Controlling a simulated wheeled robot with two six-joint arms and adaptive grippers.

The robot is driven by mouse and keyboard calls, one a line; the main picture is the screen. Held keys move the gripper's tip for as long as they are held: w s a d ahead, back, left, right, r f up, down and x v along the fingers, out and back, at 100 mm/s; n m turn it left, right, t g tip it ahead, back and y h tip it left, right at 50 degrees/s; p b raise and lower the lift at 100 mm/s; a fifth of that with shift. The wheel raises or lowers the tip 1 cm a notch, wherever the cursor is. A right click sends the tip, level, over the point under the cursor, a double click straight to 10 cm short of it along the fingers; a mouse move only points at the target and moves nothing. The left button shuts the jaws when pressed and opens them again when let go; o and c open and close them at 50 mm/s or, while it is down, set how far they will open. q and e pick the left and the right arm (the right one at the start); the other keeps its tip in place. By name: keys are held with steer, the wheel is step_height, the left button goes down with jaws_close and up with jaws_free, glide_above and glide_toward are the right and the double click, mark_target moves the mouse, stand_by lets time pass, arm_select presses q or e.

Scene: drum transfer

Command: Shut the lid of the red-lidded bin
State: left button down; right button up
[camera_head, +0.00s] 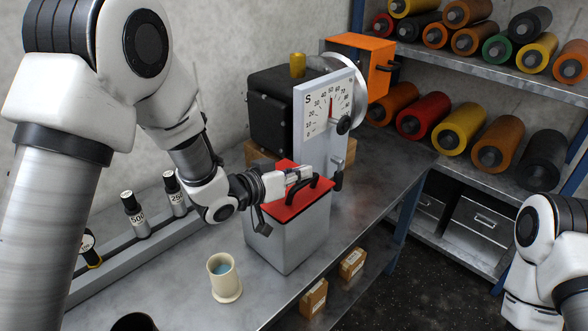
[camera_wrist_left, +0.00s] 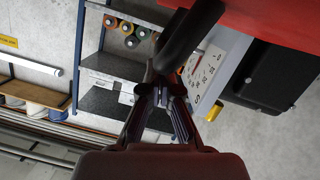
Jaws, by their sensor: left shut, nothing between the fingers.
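The grey bin (camera_head: 291,244) stands on the metal bench near its front edge. Its red lid (camera_head: 284,212) lies across the bin's top, with a black handle (camera_head: 303,196) on it. I cannot tell whether a thin gap is left under the lid. My left gripper (camera_head: 302,175) is at the lid, close behind the handle, shut and empty. In the left wrist view the shut fingers (camera_wrist_left: 163,97) are close to the black handle (camera_wrist_left: 188,38), and the red lid (camera_wrist_left: 275,18) fills the upper right. Contact cannot be told. My right gripper is out of view.
A cream cup (camera_head: 224,280) stands on the bench (camera_head: 190,290) left of the bin. Behind the bin is a dial gauge (camera_head: 325,110) with a black box (camera_head: 270,112). Labelled weights (camera_head: 134,215) stand at the left. Shelves with coloured rolls (camera_head: 460,125) stand at the right.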

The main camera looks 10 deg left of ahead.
arm_select(q)
steer(key=shift+s+d+f+b, duration=0.2)
steer(key=shift+f+b, duration=0.2)
steer(key=shift+f, duration=0.35)
steer(key=shift+s+f, duration=0.1)
